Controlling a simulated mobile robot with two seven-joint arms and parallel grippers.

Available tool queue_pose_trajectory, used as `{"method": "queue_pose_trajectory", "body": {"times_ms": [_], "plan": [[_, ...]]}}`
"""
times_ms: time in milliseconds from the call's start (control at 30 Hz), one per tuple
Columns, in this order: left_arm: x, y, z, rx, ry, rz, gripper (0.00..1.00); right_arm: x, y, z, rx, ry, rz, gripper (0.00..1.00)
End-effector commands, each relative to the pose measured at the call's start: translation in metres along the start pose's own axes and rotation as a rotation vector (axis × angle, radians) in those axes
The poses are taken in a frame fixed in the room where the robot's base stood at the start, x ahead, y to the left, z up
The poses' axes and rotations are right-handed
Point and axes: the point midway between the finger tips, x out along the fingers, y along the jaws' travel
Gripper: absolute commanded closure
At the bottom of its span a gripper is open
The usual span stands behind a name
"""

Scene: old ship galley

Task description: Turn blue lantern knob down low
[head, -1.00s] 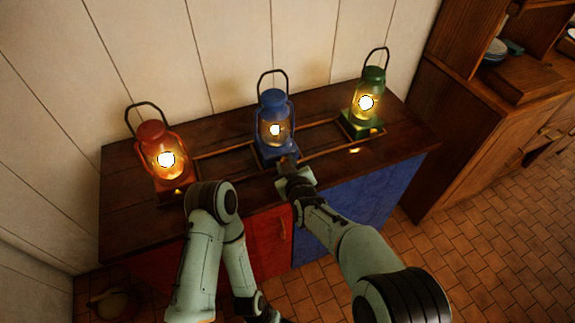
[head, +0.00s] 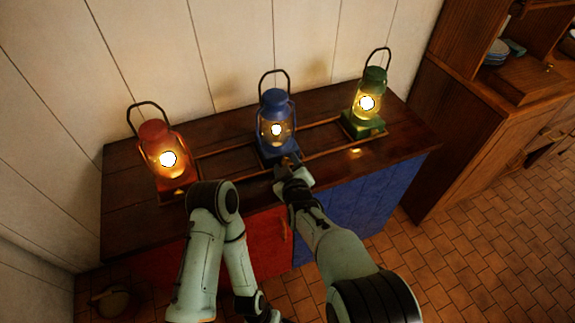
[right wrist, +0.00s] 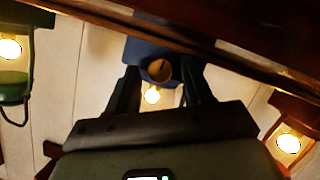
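The blue lantern (head: 275,112) stands lit on the dark wooden counter, between a red and a green lantern. My right gripper (head: 288,163) is at the front of its base. In the right wrist view the blue base (right wrist: 143,52) is upside down, and a round brass-brown knob (right wrist: 160,70) shows on it. The two dark fingers of the right gripper (right wrist: 160,78) stand apart, one on each side of the knob, with small gaps visible. Whether they touch it is hard to tell. My left arm is bent low in front of the counter; its gripper is out of frame.
The red lantern (head: 162,150) is lit at left and the green lantern (head: 369,98) is lit at right. A low wooden rail frame (head: 225,165) runs along the counter between them. Red and blue cabinet doors (head: 350,205) are below. A wooden cupboard (head: 470,140) stands at right.

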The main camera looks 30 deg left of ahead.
Motion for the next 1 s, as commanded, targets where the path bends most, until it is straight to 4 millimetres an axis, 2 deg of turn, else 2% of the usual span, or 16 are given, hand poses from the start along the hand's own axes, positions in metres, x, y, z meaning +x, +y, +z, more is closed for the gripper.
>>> {"method": "queue_pose_trajectory", "body": {"times_ms": [300,467,567,800,1000], "plan": [[0.0,0.0,0.0,0.0,0.0,0.0,0.45,-0.001,0.0,0.0,0.001,0.0,0.0,0.45],[0.0,0.0,0.0,0.0,0.0,0.0,0.45,-0.013,0.001,0.0,0.002,0.0,0.0,0.45],[0.0,0.0,0.0,0.0,0.0,0.0,0.45,-0.031,0.0,-0.001,0.002,0.0,-0.001,0.45],[-0.002,0.0,0.001,0.0,-0.002,0.0,0.45,-0.085,0.0,-0.001,0.003,0.001,-0.001,0.45],[-0.004,0.001,0.002,0.0,-0.006,-0.001,0.45,-0.12,0.0,-0.001,0.002,0.002,-0.001,0.45]]}}
